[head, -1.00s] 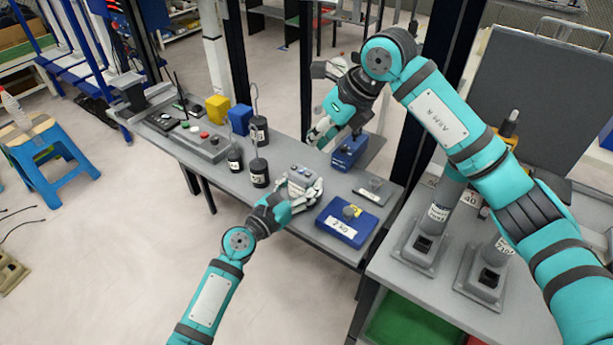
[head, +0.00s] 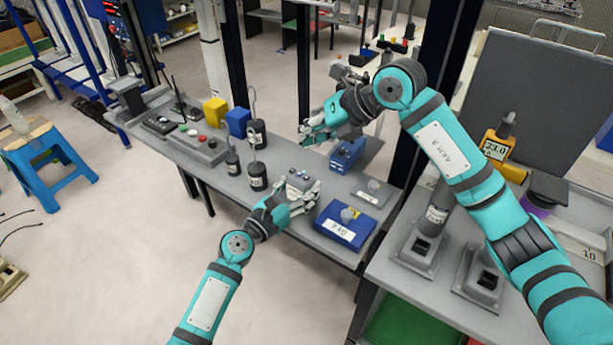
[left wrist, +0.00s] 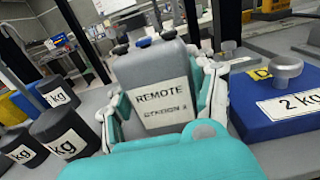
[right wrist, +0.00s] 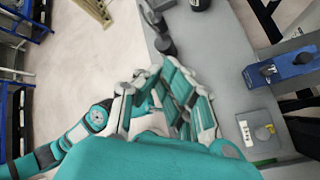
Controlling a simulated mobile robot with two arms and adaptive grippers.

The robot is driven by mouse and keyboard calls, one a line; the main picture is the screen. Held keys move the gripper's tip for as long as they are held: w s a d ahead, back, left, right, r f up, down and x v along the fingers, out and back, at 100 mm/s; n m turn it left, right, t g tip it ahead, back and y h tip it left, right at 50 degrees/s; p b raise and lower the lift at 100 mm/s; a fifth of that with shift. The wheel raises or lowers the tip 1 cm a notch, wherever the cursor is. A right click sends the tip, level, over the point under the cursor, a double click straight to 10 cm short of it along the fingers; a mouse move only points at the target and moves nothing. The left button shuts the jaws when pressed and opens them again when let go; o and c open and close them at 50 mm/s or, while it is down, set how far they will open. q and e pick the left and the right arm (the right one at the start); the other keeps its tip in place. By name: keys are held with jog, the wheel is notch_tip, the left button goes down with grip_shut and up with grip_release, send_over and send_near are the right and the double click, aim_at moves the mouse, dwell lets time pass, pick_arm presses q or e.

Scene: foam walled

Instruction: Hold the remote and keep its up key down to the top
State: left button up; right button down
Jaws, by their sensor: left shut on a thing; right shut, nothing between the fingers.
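The remote (head: 299,179) is a grey box with small keys on top. In the left wrist view its front, lettered REMOTE (left wrist: 158,95), faces me, and several dark and blue keys show along its top edge. My left gripper (head: 303,194) is shut on the remote, with fingers along both its sides, over the bench. My right gripper (head: 307,138) is shut and empty, above and behind the remote in the head view, apart from it. Its fingers also show in the right wrist view (right wrist: 158,82). Which key is the up key cannot be told.
A blue 2 kg block (head: 345,226) sits right of the remote on the grey bench. Black kg weights (head: 257,176) with hooks stand left of it. A blue box (head: 347,154) and a small grey plate with a knob (head: 372,191) lie behind.

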aim_at(308, 177)
jog(key=shift+f, duration=3.5)
jog(key=shift+f, duration=0.2)
jog(key=shift+f, duration=0.2)
jog(key=shift+f, duration=0.3)
jog(key=shift+r, duration=0.15)
dwell(3.3)
jog(key=shift+r, duration=0.6)
